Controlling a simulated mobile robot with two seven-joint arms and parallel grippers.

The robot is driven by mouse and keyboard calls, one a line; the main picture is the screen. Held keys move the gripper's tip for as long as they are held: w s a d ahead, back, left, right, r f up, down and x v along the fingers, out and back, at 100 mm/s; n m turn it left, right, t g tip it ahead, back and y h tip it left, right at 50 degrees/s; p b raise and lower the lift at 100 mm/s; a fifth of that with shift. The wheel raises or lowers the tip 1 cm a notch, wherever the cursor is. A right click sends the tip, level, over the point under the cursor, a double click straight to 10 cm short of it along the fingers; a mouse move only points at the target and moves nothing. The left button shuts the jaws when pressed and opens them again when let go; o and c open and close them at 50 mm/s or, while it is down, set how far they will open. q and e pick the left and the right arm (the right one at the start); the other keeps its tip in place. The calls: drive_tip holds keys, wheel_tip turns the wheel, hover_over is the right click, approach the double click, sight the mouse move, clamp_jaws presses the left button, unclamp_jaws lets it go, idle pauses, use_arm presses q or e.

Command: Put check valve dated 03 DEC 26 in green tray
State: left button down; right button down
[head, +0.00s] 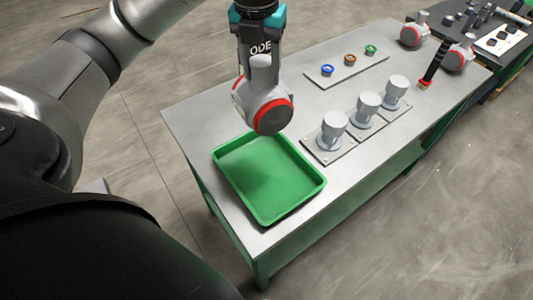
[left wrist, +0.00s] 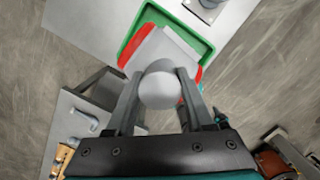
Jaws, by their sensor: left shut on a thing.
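My left gripper (head: 262,55) is shut on a grey check valve (head: 258,97) with a red-orange ring and holds it above the green tray (head: 311,177). The valve also shows in the left wrist view (left wrist: 158,86), with its round end between the two fingers and part of the green tray (left wrist: 205,45) behind it. No date is legible on the valve. The tray lies on the grey table and looks empty, with a shadow on its floor. Two similar valves with red rings, one near (head: 413,35) and one farther right (head: 458,57), stand at the table's far end. My right gripper is not in view.
Three grey cylindrical fittings (head: 367,107) on square plates stand right of the tray. A plate with blue, brown and green rings (head: 349,61) lies behind them. A black-handled tool (head: 437,62) stands near the far valves. Bare table (head: 205,110) lies left of the tray.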

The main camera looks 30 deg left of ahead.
use_arm(q)
drive_tip(key=shift+a+r+n, duration=0.3)
drive_tip(key=shift+n, duration=0.2)
drive_tip(key=shift+a+f, duration=0.1)
drive_tip(key=shift+a, duration=0.05)
drive_tip(key=shift+n, duration=0.3)
wheel_tip(320, 180, down, 15)
drive_tip(key=shift+f, duration=0.1)
wheel_tip(320, 180, down, 5)
drive_tip(key=shift+r, duration=0.2)
drive_tip(key=shift+f, duration=0.15)
drive_tip(key=shift+c, duration=1.4)
unclamp_jaws()
